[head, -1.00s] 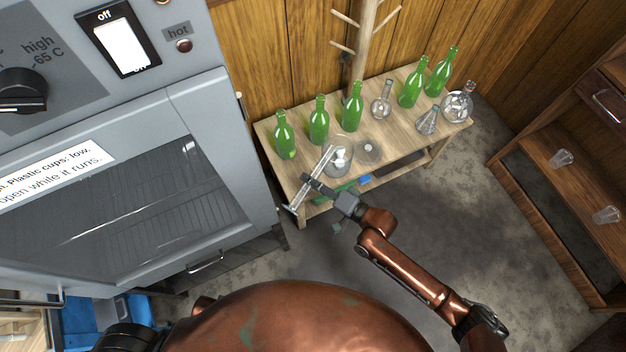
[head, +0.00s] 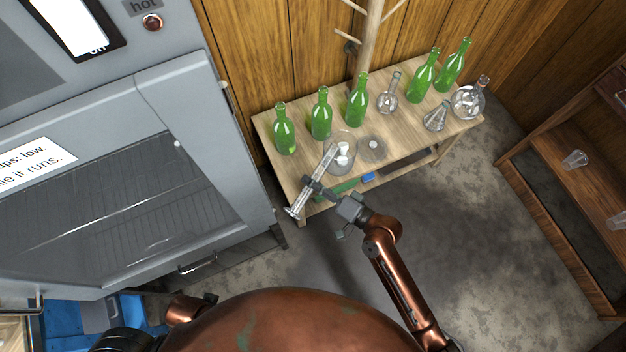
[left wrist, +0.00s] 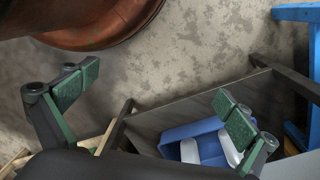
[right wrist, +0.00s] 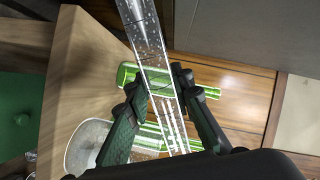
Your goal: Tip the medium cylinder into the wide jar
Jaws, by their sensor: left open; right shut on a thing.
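The medium cylinder (head: 300,203) is clear and has a flat foot. My right gripper (head: 318,186) is shut around its middle. It is steeply tilted, foot at lower left, upper end at the wide jar (head: 340,164). I cannot tell whether that end is inside the jar or above it. The jar is clear, stands on the bench and has small white spots in it. In the right wrist view the cylinder (right wrist: 145,38) runs between the fingers, with pale specks inside. My left gripper (left wrist: 155,105) is open and empty, away from the bench.
A grey oven (head: 120,200) stands at left and a wooden shelf (head: 560,200) at right. The floor between is open.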

